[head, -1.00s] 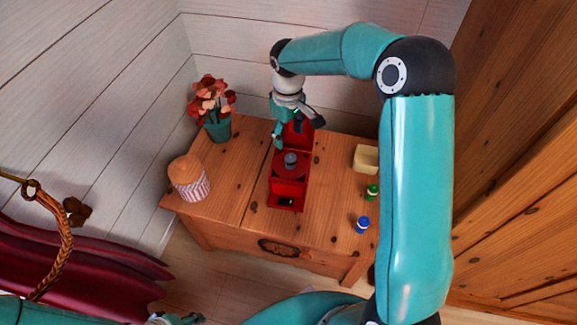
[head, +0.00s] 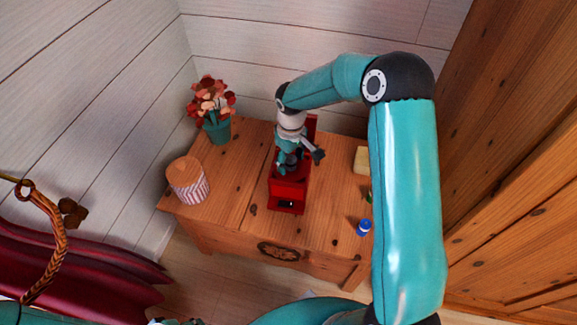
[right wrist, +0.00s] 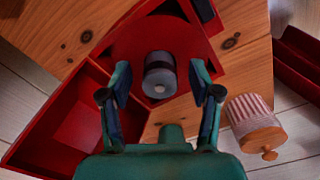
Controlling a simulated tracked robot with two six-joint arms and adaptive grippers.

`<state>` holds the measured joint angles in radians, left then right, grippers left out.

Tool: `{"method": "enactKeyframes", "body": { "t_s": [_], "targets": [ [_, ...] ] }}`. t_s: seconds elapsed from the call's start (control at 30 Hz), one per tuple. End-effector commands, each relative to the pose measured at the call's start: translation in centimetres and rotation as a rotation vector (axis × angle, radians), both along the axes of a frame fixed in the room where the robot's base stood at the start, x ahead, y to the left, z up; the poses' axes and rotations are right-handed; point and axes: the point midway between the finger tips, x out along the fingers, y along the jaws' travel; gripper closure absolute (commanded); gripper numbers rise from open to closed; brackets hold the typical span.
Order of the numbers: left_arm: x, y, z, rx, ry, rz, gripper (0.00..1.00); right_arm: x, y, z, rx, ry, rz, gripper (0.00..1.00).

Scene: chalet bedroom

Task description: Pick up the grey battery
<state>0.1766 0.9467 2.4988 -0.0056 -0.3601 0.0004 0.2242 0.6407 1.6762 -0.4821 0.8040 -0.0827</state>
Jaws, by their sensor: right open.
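The grey battery (head: 291,161) is a short grey cylinder with dark bands, standing on the middle part of a red stand (head: 288,190) on the wooden chest. In the right wrist view the battery (right wrist: 160,76) shows whole, just ahead of and between my fingertips. My right gripper (head: 299,162) is open and empty, pointing down over the stand. It also shows in the right wrist view (right wrist: 159,88), its fingers spread on either side of the battery. Only a bit of my left gripper (head: 178,321) shows at the bottom edge.
The chest top (head: 235,175) has clear wood left of the stand. A striped jar (head: 188,181) and a flower pot (head: 217,130) stand on the left. A cream dish (head: 361,160) and a blue-capped bottle (head: 363,228) are on the right, near my right arm.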

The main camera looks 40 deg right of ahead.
Motion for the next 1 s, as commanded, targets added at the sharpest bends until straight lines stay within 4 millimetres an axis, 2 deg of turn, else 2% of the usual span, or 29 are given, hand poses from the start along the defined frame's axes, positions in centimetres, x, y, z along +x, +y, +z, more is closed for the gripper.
{"method": "enactKeyframes", "body": {
  "t_s": [0.1, 0.47, 0.77, 1.0],
  "targets": [
    [0.0, 0.0, 0.0, 0.0, 0.0, 0.0, 0.6, 0.0, 0.0, 0.0, 0.0, 0.0, 0.0, 0.39],
    [0.0, 0.0, 0.0, 0.0, 0.0, 0.0, 0.6, 0.0, 0.0, 0.1, 0.0, 0.0, 0.0, 0.99],
    [0.0, 0.0, 0.0, 0.0, 0.0, 0.0, 0.6, 0.0, 0.0, 0.2, 0.0, -0.001, -0.001, 1.0],
    [0.0, 0.0, 0.3, 0.0, 0.0, 0.0, 0.6, 0.1, -0.1, 1.8, -0.002, -0.002, 0.0, 1.0]
  ]
}}
